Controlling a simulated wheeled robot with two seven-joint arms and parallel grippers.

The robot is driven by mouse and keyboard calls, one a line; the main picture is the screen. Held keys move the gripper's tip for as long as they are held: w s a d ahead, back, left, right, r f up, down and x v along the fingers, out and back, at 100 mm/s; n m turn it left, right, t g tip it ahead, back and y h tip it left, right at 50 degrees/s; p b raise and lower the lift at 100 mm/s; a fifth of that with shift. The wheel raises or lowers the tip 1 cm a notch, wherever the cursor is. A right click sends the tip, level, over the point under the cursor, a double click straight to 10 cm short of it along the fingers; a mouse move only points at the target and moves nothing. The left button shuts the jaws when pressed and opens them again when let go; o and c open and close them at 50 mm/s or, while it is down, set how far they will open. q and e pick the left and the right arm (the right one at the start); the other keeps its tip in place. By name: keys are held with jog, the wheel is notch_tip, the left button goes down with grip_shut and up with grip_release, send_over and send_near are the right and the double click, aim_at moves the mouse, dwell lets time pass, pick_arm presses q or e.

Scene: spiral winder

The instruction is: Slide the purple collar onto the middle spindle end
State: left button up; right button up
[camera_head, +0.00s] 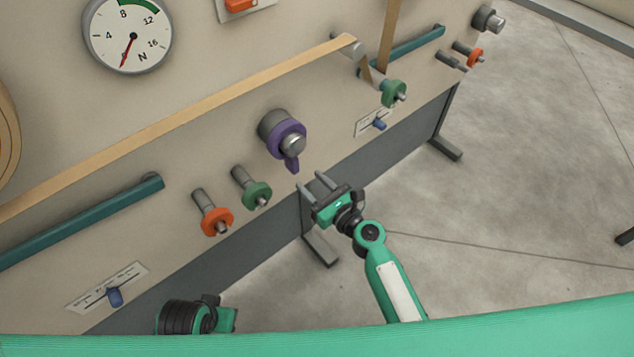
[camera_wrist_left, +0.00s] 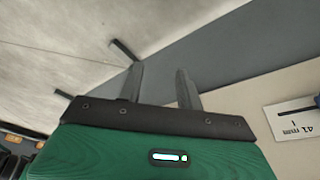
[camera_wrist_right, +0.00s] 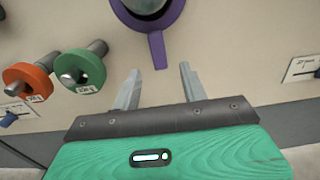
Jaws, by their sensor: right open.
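The purple collar (camera_head: 273,141) sits around the middle spindle end (camera_head: 293,145), with its tab (camera_head: 292,166) pointing down. The grey spindle tip sticks out through the ring. In the right wrist view the collar's tab (camera_wrist_right: 158,50) hangs just ahead of the fingers. My right gripper (camera_head: 310,179) is open and empty, a little below and right of the tab, apart from it. Its two fingers (camera_wrist_right: 160,68) show spread in the right wrist view. My left gripper is mostly cut off in the head view; in the left wrist view its fingers (camera_wrist_left: 159,68) are apart, with nothing between them.
An orange collar (camera_head: 217,221) and a green collar (camera_head: 257,194) sit on pegs left of the spindle. Another green collar (camera_head: 393,92) is up right. A tan band (camera_head: 180,122) crosses the panel. A blue slider (camera_head: 379,124) is right. Open floor lies at right.

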aim_at(297, 169)
jog(key=shift+x, duration=4.05)
jog(key=shift+s, duration=0.1)
grip_shut()
jog(key=c, duration=0.7)
grip_release()
grip_shut()
